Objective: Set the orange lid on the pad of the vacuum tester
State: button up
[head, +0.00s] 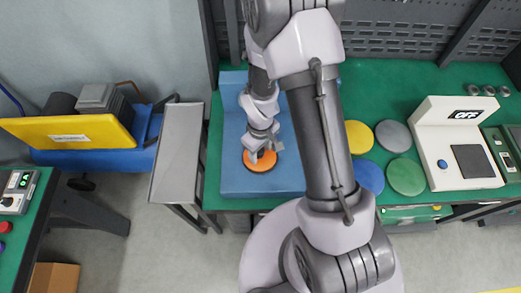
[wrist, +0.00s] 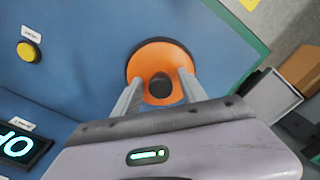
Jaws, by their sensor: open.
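The orange lid (head: 256,165), a round disc with a dark knob, lies flat on the blue tester (head: 238,181). In the wrist view the lid (wrist: 149,61) sits on a round black pad (wrist: 130,62), whose dark rim shows around its edge. My gripper (head: 265,153) is directly over the lid. In the wrist view my gripper (wrist: 160,80) is open, with one finger on each side of the knob (wrist: 160,86). I see small gaps between the fingers and the knob.
Yellow, grey, blue and green discs (head: 406,177) lie on the green bench to the right. A white device (head: 438,130) reading OFF stands beyond them. The tester has a yellow button (wrist: 28,52) and a lit display (wrist: 20,147). A grey slanted panel (head: 178,150) stands left of the bench.

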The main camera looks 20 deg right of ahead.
notch_tip(320, 180, up, 13)
jog(key=p, duration=0.4)
notch_tip(320, 180, up, 9)
jog(key=m+t, duration=0.2)
jog(key=m, duration=0.1)
send_over(259, 152)
jog(key=s+a+r+m+t+y, duration=0.2)
jog(key=s+r+m, duration=0.4)
jog(key=s+r, duration=0.6)
notch_tip(259, 152, up, 4)
jog(key=shift+s+a+f+m+t, duration=0.1)
jog(key=shift+s+a+m+t, duration=0.25)
jog(key=shift+a+t, duration=0.45)
jog(key=shift+w+d, duration=0.1)
